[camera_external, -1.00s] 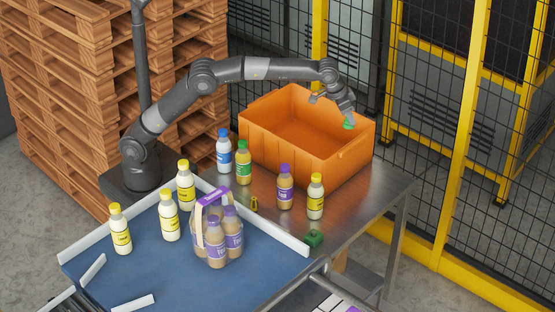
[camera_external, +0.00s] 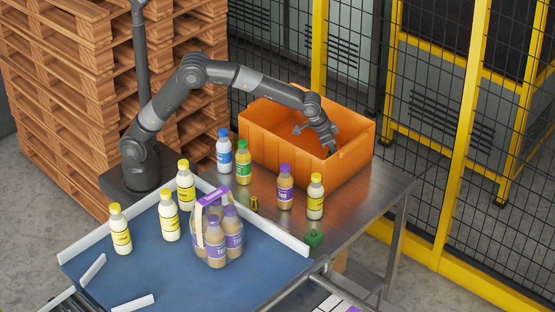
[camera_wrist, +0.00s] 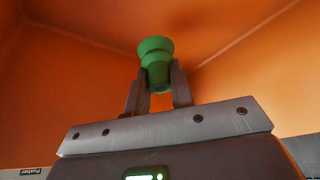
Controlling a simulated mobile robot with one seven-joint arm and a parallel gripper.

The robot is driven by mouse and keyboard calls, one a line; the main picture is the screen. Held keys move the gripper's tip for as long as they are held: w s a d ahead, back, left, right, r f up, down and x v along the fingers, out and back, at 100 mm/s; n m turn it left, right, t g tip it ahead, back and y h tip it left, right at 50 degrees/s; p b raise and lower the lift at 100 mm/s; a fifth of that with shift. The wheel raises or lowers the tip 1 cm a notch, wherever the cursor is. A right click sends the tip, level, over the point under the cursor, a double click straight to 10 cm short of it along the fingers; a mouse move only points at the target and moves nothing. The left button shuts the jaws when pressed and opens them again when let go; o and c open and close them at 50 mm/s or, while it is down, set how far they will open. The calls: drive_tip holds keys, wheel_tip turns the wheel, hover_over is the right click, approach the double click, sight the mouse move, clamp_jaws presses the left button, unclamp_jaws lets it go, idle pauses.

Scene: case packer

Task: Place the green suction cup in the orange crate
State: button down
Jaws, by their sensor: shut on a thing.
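The green suction cup (camera_wrist: 155,62) is between the two fingers of my gripper (camera_wrist: 158,90) in the wrist view, and the fingers are shut on it. Orange walls surround it there. In the external view my gripper (camera_external: 331,148) is lowered inside the orange crate (camera_external: 285,150), toward its front right side. The fingertips and the cup are mostly hidden behind the crate's front wall in that view. I cannot tell whether the cup touches the crate floor.
Several bottles stand in front of the crate, including a blue-capped one (camera_external: 224,152) and a purple-capped one (camera_external: 285,188). A bottle carrier (camera_external: 216,230) stands on the blue surface. A yellow-framed fence (camera_external: 455,150) is behind.

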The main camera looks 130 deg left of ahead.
sight(329, 154)
wheel_tip(329, 154, down, 5)
idle(0.4)
drive_tip(key=c, duration=1.3)
unclamp_jaws()
drive_tip(key=shift+f, duration=0.1)
drive_tip(key=shift+o, duration=0.2)
drive_tip(key=v, duration=1.2)
drive_tip(key=shift+d, duration=0.1)
